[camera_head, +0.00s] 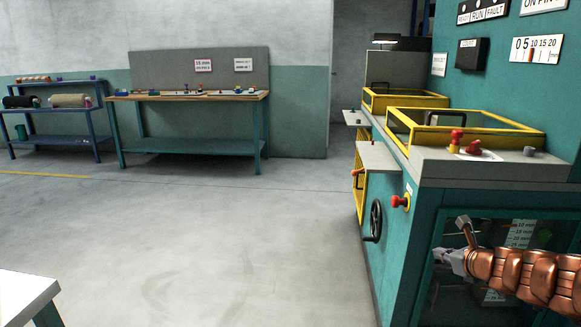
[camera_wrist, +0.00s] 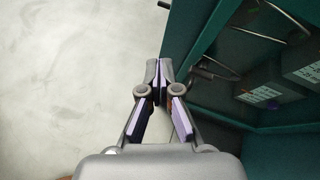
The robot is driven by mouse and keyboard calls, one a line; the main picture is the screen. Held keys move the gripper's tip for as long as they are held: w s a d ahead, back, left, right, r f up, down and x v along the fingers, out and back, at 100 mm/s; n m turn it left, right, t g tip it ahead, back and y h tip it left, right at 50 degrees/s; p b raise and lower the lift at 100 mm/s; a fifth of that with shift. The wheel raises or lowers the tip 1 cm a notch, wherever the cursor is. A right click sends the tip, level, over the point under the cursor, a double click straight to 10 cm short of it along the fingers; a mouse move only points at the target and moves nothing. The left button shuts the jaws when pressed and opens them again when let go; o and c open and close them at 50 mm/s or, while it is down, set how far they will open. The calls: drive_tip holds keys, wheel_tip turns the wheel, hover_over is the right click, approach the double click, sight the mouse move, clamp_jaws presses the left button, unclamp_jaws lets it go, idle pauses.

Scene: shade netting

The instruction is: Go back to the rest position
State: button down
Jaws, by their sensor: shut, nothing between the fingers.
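My gripper (camera_wrist: 158,66) is in the middle of the wrist view, its two fingertips together with nothing between them. It is beside the green frame edge of the machine, with pale floor to its left. In the head view my arm reaches in from the lower right, and my gripper (camera_head: 440,255) points left in front of the machine's dark lower window. It touches nothing that I can make out.
The teal machine (camera_head: 398,235) with yellow guards (camera_head: 465,118), a black handwheel (camera_head: 376,220) and a red knob (camera_head: 400,201) fills the right. A workbench (camera_head: 190,97) and blue rack (camera_head: 55,110) stand far back. A white table corner (camera_head: 22,292) is lower left. The middle floor is clear.

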drive_tip(key=s+a+r+n+g+y+p, duration=0.1)
drive_tip(key=s+a+r+n+y+p, duration=0.15)
drive_tip(key=a+r+n, duration=0.5)
drive_tip(key=s+a+r+n+g+y+p, duration=0.1)
drive_tip(key=a+r+n+y+p, duration=0.2)
drive_tip(key=a, duration=0.8)
drive_tip(key=s+a+r+n+g+p, duration=0.5)
drive_tip(key=s+a+n+p, duration=0.1)
drive_tip(key=s+a+n, duration=0.4)
drive_tip(key=s+a+r+n+g+h+p, duration=0.1)
drive_tip(key=s+a+n+g+p, duration=0.15)
drive_tip(key=s, duration=0.35)
drive_tip(key=s+a+r+n+g+h+p, duration=0.1)
drive_tip(key=s+n+p, duration=0.2)
drive_tip(key=s, duration=0.4)
drive_tip(key=s+d+r+n+g+h+p, duration=0.2)
drive_tip(key=s+d+n+p, duration=0.1)
drive_tip(key=s, duration=0.4)
drive_tip(key=s+d+r+n+g+h+p, duration=0.1)
drive_tip(key=s+d+r+n+h+p, duration=0.1)
drive_tip(key=s, duration=0.5)
drive_tip(key=d+n+p, duration=0.1)
drive_tip(key=d, duration=0.1)
drive_tip(key=shift+s+d+n+g+h, duration=0.3)
drive_tip(key=shift+d+g+h, duration=0.05)
drive_tip(key=shift+a, duration=0.1)
